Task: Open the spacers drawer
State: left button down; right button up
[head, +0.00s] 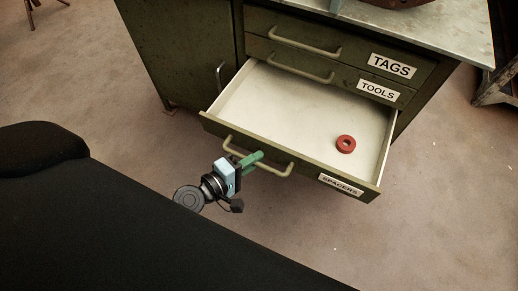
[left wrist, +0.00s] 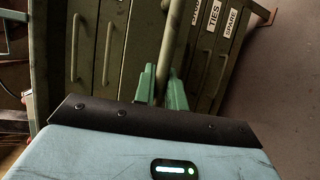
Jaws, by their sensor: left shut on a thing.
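The spacers drawer (head: 275,100) is pulled well out of the green cabinet in the head view. Its white interior shows, and its front bears a SPACERS label. A red ring (head: 346,144) lies inside towards the right. My left gripper (head: 252,159) is at the left part of the drawer's handle (head: 284,174), with its green fingers shut on the bar. In the left wrist view the handle bar (left wrist: 172,40) runs between the two green fingers (left wrist: 162,88). My right gripper is in neither view.
The TOOLS drawer (head: 345,87) and TAGS drawer (head: 352,55) above are shut. A cabinet door (head: 185,50) with an upright handle is on the left. A pale worktop (head: 440,25) tops the cabinet. The floor (head: 430,220) in front and to the right is clear.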

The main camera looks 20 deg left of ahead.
pick_arm(q)
jog(key=shift+s, duration=0.45)
jog(key=c, duration=1.5)
grip_release()
jog(key=shift+o, duration=0.2)
jog(key=shift+a, duration=0.1)
jog(key=b+v, duration=0.2)
jog(key=v, duration=0.5)
jog(key=shift+s, duration=0.35)
jog(key=shift+a+r, duration=0.1)
